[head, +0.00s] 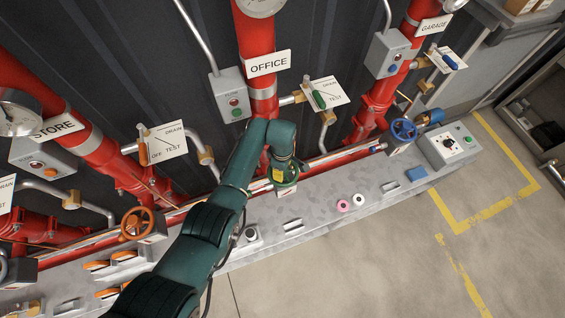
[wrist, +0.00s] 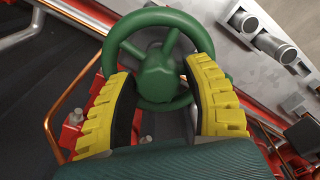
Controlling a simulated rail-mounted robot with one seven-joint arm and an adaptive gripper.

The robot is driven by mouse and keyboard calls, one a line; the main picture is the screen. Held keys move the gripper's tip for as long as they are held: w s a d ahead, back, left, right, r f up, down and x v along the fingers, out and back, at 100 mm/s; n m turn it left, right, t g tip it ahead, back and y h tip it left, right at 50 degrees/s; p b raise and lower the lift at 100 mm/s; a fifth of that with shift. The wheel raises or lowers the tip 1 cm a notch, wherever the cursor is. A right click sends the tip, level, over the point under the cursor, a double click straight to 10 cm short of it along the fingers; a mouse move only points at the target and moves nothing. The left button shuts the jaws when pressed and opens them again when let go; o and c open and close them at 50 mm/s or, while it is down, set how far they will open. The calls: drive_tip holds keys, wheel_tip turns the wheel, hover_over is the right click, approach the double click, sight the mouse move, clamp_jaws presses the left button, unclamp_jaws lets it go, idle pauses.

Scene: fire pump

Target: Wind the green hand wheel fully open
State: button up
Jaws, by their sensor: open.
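The green hand wheel (wrist: 157,72) fills the middle of the wrist view, with a round hub and spokes. My gripper (wrist: 160,95) is open. Its two yellow ridged fingers with black inner pads stand on the left and right of the wheel, one at each side of the lower rim. I cannot tell whether the pads touch the rim. In the head view my gripper (head: 284,180) is down at the steel ledge below the OFFICE sign, and my arm hides most of the green wheel there.
An orange wheel (head: 137,224) stands to the left and a blue wheel (head: 404,130) to the right. Red pipes and an orange-brown thin tube (wrist: 52,110) run close by. Pink and white rings (head: 343,206) lie on the steel ledge (head: 310,210). The floor in front is clear.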

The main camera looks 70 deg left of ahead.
drive_tip(key=m, duration=0.4)
drive_tip(key=shift+a+m, duration=0.1)
drive_tip(key=shift+m, duration=0.2)
drive_tip(key=m, duration=0.5)
drive_tip(key=shift+m, duration=0.4)
clamp_jaws()
drive_tip(key=n, duration=0.6)
drive_tip(key=shift+f+n, duration=0.1)
drive_tip(key=shift+n, duration=0.9)
drive_tip(key=n, duration=0.4)
drive_tip(key=shift+s+n, duration=0.1)
drive_tip(key=shift+n, duration=0.3)
drive_tip(key=n, duration=0.3)
